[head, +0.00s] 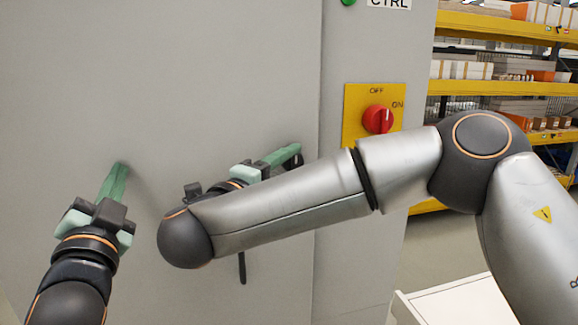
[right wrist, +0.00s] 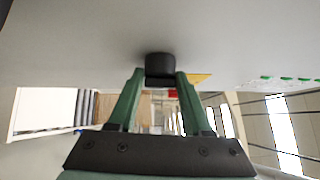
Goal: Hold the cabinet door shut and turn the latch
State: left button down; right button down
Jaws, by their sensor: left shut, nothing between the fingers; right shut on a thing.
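The grey cabinet door (head: 220,70) fills the left of the head view, and its right edge lies along the frame, with no clear gap showing. My left gripper (head: 121,166) is shut and empty, its tips at the door face; I cannot tell whether they touch. My right gripper (head: 295,150) is shut on the black latch (head: 299,162) near the door's right edge. In the right wrist view the latch (right wrist: 160,66) sits between the green fingertips, against the grey surface. My right forearm hides part of the door around the latch.
A dark vertical bar (head: 242,268) shows on the door below my right wrist, its upper part hidden. A red rotary switch (head: 378,118) on a yellow plate is right of the latch. Yellow shelving (head: 480,85) stands behind at right. A white box-like surface (head: 455,302) is at lower right.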

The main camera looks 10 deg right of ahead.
jog(key=shift+c, duration=1.8)
grip_release()
jog(key=shift+d+r, duration=0.15)
pick_arm(q)
jog(key=shift+w+a+f, duration=0.1)
jog(key=shift+f, duration=0.05)
pick_arm(e)
jog(key=v, duration=0.7)
jog(key=shift+s+a, duration=0.25)
jog(key=shift+s, duration=0.05)
jog(key=shift+w, duration=0.1)
pick_arm(q)
jog(key=s+p, duration=0.1)
jog(key=s, duration=0.7)
pick_arm(e)
jog(key=shift+r, duration=0.65)
